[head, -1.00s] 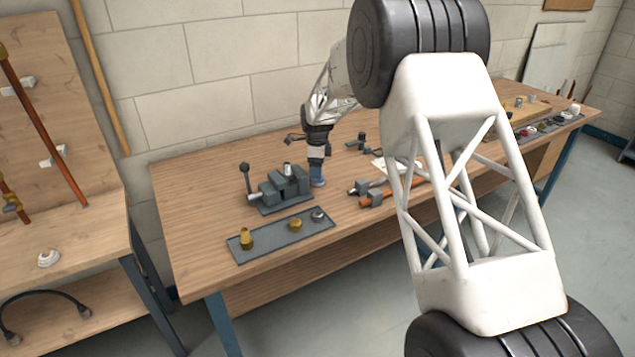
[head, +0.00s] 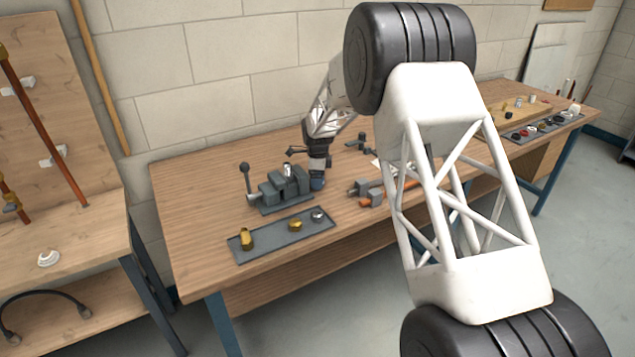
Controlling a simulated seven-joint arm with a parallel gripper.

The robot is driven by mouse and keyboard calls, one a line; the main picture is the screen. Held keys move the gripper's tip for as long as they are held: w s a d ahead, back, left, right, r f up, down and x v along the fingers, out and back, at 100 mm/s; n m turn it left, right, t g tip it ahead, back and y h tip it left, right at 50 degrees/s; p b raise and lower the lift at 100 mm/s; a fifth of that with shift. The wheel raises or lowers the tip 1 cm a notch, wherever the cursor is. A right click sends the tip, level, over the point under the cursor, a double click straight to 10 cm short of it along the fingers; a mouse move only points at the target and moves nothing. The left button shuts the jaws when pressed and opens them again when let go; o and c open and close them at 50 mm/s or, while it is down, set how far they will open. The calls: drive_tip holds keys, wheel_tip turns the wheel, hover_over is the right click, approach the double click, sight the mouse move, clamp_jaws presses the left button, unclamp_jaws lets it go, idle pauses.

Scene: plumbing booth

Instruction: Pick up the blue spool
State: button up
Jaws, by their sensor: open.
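The blue spool (head: 317,185) stands on the wooden workbench, just right of the grey vise, and shows small with its top hidden. My gripper (head: 318,175) points down right at the spool, lower than before. Its fingers are open, and they look to be around or just over the spool's upper part. The view is too small and far to tell whether they touch it.
The grey vise (head: 284,188) with its upright lever is close on the left. A grey mat (head: 270,244) with brass and metal fittings lies in front. Pipe tools (head: 368,190) lie to the right. Bare wood (head: 200,190) is free at the left.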

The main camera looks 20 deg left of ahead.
drive_tip(key=c, duration=1)
drive_tip(key=shift+r, duration=0.15)
drive_tip(key=shift+r, duration=1.4)
drive_tip(key=shift+s+d+r, duration=0.1)
drive_tip(key=shift+s+r, duration=0.1)
drive_tip(key=shift+r, duration=0.05)
drive_tip(key=s+d, duration=0.2)
drive_tip(key=s, duration=0.2)
drive_tip(key=s+d+r, duration=0.1)
drive_tip(key=s+d, duration=0.1)
drive_tip(key=s, duration=0.3)
drive_tip(key=s+d, duration=0.2)
drive_tip(key=s, duration=0.3)
drive_tip(key=shift+d+r, duration=0.2)
drive_tip(key=shift+d, duration=0.2)
drive_tip(key=shift+a+r, duration=0.1)
